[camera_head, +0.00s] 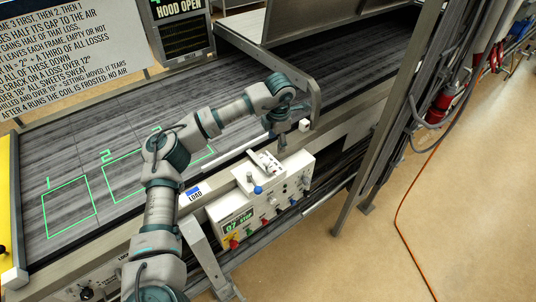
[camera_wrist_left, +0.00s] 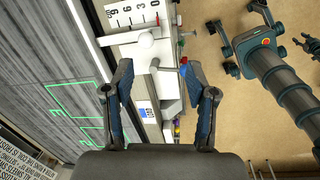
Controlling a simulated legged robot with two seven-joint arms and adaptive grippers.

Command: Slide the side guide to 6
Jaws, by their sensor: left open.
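The side guide is a white bar with a rounded knob (camera_wrist_left: 145,40) in the left wrist view. The knob is nearest the 0. My left gripper (camera_wrist_left: 158,70) is open and empty, its fingertips apart just short of the guide knob, one on either side in the picture. In the head view my left gripper (camera_head: 282,143) points down over the scale plate (camera_head: 267,161) and partly hides the guide.
A control box (camera_head: 265,195) with a blue-knobbed lever (camera_head: 257,189) and coloured buttons stands beside the guide. The grey belt (camera_head: 70,150) has green numbered outlines. A metal post (camera_head: 385,130) and hood frame (camera_head: 315,85) stand to the right.

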